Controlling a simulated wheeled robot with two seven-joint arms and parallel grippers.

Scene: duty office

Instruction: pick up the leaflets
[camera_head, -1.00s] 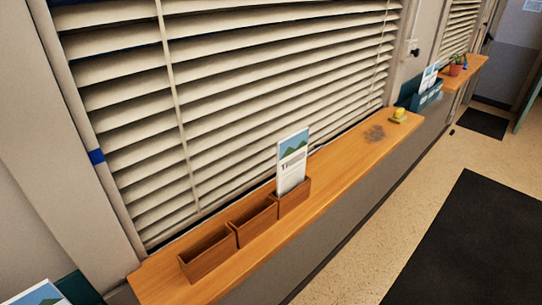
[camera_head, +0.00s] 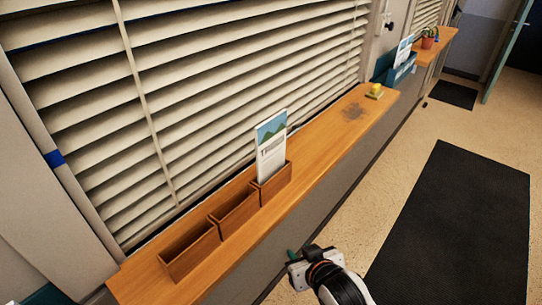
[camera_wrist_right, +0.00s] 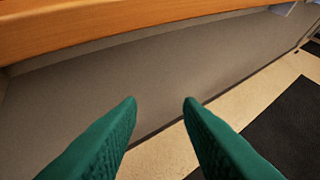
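The leaflets (camera_head: 271,148) stand upright in the far compartment of a wooden three-part holder (camera_head: 190,262) on the wooden sill, in the head view. Their front shows a blue and green picture above white with text. The other two compartments look empty. My right gripper (camera_head: 293,256) is at the lower middle of the head view, in front of the sill and right of the holder, apart from the leaflets. In the right wrist view its two green fingers (camera_wrist_right: 161,102) are spread with nothing between them. My left gripper is not in view.
The wooden sill (camera_head: 318,130) runs along the window blinds. A yellow object (camera_head: 375,91) and a dark stain lie farther along it. A teal holder with leaflets (camera_head: 402,66) and a potted plant (camera_head: 428,38) are beyond. A dark mat (camera_head: 455,225) lies on the floor.

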